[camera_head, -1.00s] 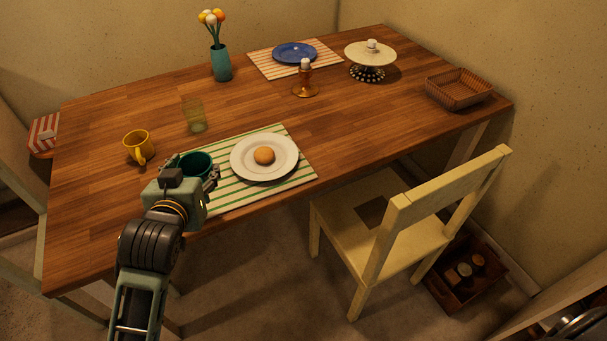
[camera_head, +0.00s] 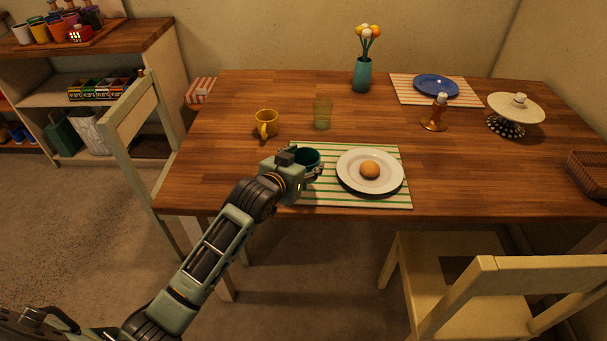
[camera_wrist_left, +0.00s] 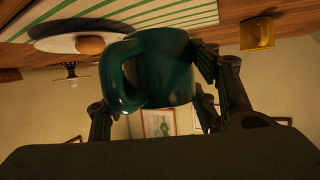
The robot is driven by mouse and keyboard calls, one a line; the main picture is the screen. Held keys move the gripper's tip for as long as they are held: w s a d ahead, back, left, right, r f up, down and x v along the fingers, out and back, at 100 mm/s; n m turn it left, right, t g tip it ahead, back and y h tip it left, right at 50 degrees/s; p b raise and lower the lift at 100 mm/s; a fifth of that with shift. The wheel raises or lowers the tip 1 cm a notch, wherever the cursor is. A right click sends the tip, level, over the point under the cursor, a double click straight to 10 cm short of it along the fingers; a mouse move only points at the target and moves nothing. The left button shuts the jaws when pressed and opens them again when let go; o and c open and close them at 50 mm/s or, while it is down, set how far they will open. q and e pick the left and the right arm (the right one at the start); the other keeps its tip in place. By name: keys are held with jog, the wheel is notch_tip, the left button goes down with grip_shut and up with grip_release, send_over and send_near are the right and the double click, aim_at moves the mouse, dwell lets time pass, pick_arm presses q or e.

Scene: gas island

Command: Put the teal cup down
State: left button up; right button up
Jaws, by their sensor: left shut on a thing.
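The teal cup (camera_head: 306,157) is at the left end of the green-striped placemat (camera_head: 310,195), left of the white plate. My left gripper (camera_head: 314,172) is shut on the cup, partly hiding it in the head view. In the left wrist view the cup (camera_wrist_left: 165,70) fills the space between the fingers (camera_wrist_left: 155,105), its handle toward the left. That view appears upside down, with the table at the top. I cannot tell whether the cup's base touches the placemat. My right gripper is not in view.
A white plate (camera_head: 370,173) with a round bun (camera_head: 370,169) lies on the placemat. A yellow mug (camera_head: 267,123) and a glass (camera_head: 322,113) stand behind the cup. A teal vase (camera_head: 362,75) stands farther back. Chairs (camera_head: 500,300) stand at the front right and left.

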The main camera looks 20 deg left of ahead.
pick_arm(q)
jog(key=shift+w+a+f, duration=0.3)
jog(key=shift+w+f, duration=0.05)
jog(key=shift+w, duration=0.15)
jog(key=shift+f, duration=1.95)
jog(key=shift+f, duration=0.1)
jog(key=o, duration=1.3)
jog(key=shift+f, duration=0.1)
jog(key=shift+s+r, duration=0.15)
jog(key=shift+r, duration=0.05)
jog(key=v, duration=1.1)
jog(key=shift+s, duration=0.4)
